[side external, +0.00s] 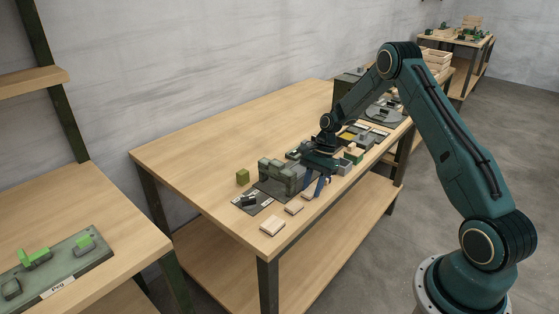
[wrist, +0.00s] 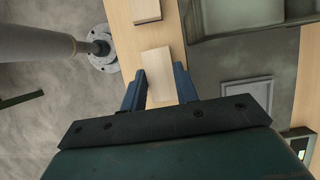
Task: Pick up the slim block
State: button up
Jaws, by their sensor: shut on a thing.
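The slim block (wrist: 157,64) is a pale wooden piece lying between the two blue fingers of my gripper (wrist: 160,72) in the wrist view. My gripper is shut on it. In the side external view my gripper (side external: 315,187) is low at the front edge of the table, beside the grey fixture. The block's contact with the fingers and whether it touches the table cannot be made out clearly.
Another pale block (wrist: 146,10) lies beyond the held one. Pale blocks (side external: 272,226) (side external: 293,208) lie along the front edge. The table's back left (side external: 230,130) is clear.

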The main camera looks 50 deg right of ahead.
aim_at(312, 189)
notch_tip(312, 189, up, 20)
dwell(0.6)
jog(key=shift+a+f, duration=0.1)
jog(key=shift+f, duration=0.05)
dwell(0.5)
